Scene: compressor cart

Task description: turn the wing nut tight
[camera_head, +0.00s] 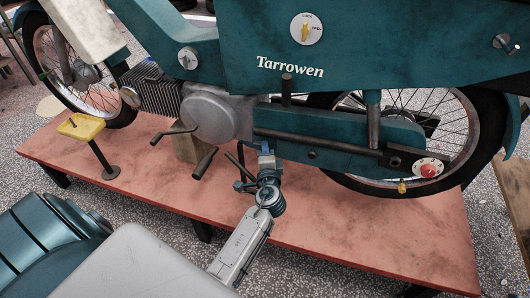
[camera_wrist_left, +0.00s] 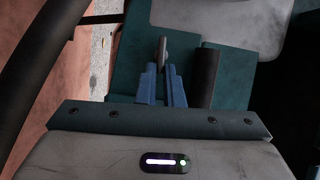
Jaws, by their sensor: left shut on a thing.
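My left gripper (camera_head: 265,148) reaches up to the lower edge of the teal side panel (camera_head: 352,130) of the motorbike. In the left wrist view its two blue fingers (camera_wrist_left: 162,84) are shut on a thin grey flat piece, which I take to be the wing nut (camera_wrist_left: 163,48). The piece stands up edge-on between the fingertips, in front of a teal surface. In the head view the fingers hide it, so its angle and how far it sits cannot be told there. My right gripper is not in view.
A dark bar (camera_head: 320,143) runs along the panel just right of the gripper. A pedal (camera_head: 204,163) sticks out on the left. A yellow-topped stand (camera_head: 81,126) is on the red platform (camera_head: 330,215).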

